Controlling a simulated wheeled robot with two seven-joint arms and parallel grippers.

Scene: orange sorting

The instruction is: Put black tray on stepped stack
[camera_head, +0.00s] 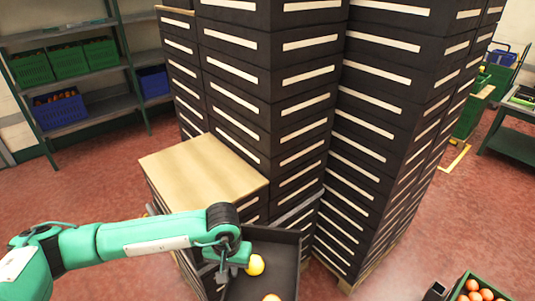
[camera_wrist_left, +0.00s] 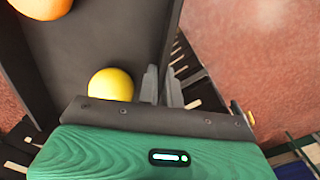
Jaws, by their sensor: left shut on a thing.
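The black tray (camera_head: 277,243) is at the bottom middle of the head view, in front of the stepped stack (camera_head: 300,90). A yellow fruit (camera_head: 255,265) and an orange (camera_head: 271,297) lie in it. My left gripper (camera_head: 240,262) is shut on the tray's side wall. In the left wrist view, the tray (camera_wrist_left: 105,40) fills the upper left, with the yellow fruit (camera_wrist_left: 111,85) and orange (camera_wrist_left: 42,8) inside. The gripper's fingers (camera_wrist_left: 156,84) are at the tray wall. The stack is tall columns of black trays, with a lower step capped by a tan board (camera_head: 200,168).
Shelves (camera_head: 75,75) with green and blue crates stand at the back left. A crate of oranges (camera_head: 480,290) is at the bottom right. A green table (camera_head: 512,140) stands at the right.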

